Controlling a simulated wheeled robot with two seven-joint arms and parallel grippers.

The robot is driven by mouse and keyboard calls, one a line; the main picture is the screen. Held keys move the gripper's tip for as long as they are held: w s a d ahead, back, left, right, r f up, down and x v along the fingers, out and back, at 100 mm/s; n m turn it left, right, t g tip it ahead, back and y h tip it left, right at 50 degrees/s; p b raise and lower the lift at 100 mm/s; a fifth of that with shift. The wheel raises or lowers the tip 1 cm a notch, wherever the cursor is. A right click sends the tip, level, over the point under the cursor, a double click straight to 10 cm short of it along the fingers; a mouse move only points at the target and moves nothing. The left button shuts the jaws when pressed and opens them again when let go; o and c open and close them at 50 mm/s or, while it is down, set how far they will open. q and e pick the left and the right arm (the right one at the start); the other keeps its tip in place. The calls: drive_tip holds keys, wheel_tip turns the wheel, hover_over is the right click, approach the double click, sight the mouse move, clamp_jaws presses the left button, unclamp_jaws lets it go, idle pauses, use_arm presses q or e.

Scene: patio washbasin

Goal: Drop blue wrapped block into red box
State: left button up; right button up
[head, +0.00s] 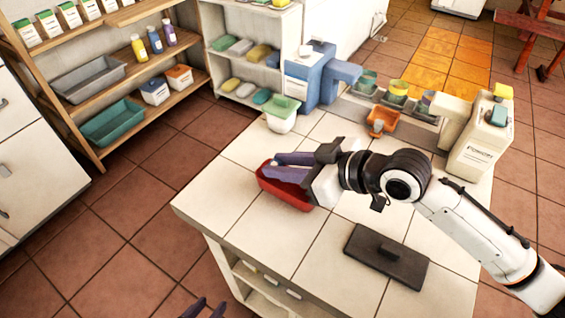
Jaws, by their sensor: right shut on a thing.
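The red box (268,184) is an open tray on the near left part of the white tiled counter. My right gripper (278,166) reaches in from the right, with its purple fingers over the red box. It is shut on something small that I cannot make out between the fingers. No blue wrapped block shows clearly anywhere else on the counter. The fingers and wrist hide part of the box's inside and its far rim. My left gripper (206,308) shows only as two dark fingertips, spread apart, at the bottom edge, away from the counter.
A dark flat block with a handle (387,257) lies on the counter's near right. A blue dispenser (318,76), a green-lidded white tub (282,114), an orange scoop-like container (382,121) and a white jug (481,141) stand behind. Shelves (128,83) stand at left. The counter's front left is clear.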

drive_tip(key=o, duration=1.1)
drive_tip(key=shift+c, duration=0.2)
drive_tip(key=shift+d, duration=0.1)
drive_tip(key=v, duration=1)
drive_tip(key=shift+s, duration=0.15)
